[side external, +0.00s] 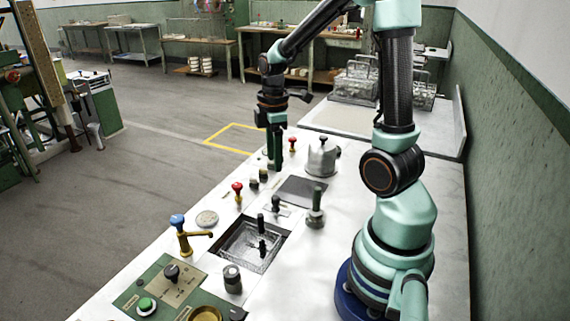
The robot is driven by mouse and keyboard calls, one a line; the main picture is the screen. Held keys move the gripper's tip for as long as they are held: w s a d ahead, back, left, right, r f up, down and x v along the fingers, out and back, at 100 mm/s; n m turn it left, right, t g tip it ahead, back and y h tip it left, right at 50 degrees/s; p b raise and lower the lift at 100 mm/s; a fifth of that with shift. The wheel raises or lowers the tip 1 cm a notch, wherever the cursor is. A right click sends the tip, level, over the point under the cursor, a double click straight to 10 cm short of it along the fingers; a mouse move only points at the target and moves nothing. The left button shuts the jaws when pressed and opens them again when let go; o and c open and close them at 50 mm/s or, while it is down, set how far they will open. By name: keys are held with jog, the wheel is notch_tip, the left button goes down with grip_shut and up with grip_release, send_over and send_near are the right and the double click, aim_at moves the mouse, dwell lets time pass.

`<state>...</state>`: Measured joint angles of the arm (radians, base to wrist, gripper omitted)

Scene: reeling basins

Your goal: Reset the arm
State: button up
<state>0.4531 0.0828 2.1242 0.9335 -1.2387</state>
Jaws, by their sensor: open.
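My gripper (274,160) points straight down over the far left part of the white counter (345,222). Its green fingers are open and nothing shows between them. It is left of the grey lidded pot (322,160) and beside a small red knob (292,144). The fingertips are close above the counter or at its level; I cannot tell whether they touch it. My arm reaches from its base at the lower right, bent high over the counter.
A square basin (250,245) with dark posts is set in the counter. Around it are a blue-topped brass tap (180,232), a red-knobbed valve (238,192), a green-grey lever (316,208) and a green control panel (165,296). Wire racks (356,82) stand behind. A green wall (510,130) bounds the right.

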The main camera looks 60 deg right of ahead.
jog(key=s+a+r+m+t, duration=0.1)
jog(key=a+r+m+t, duration=0.1)
jog(key=a+r+m, duration=0.2)
jog(key=s+a+r+m+t, duration=0.1)
jog(key=a+r+m+t, duration=0.2)
jog(key=a, duration=0.8)
notch_tip(320, 180, up, 4)
jog(key=shift+s+f+m+t, duration=0.2)
jog(key=shift+m+t, duration=0.1)
jog(key=shift+m, duration=0.7)
jog(key=o, duration=0.7)
jog(key=shift+w, duration=0.1)
jog(key=d+f+g, duration=0.1)
jog(key=f+g, duration=0.1)
jog(key=f, duration=0.1)
jog(key=w+d+f+g, duration=0.1)
jog(key=f, duration=0.3)
jog(key=w+d+f+g, duration=0.1)
jog(key=f+g, duration=0.1)
jog(key=f, duration=0.1)
jog(key=shift+f+g, duration=0.25)
jog(key=shift+g, duration=0.05)
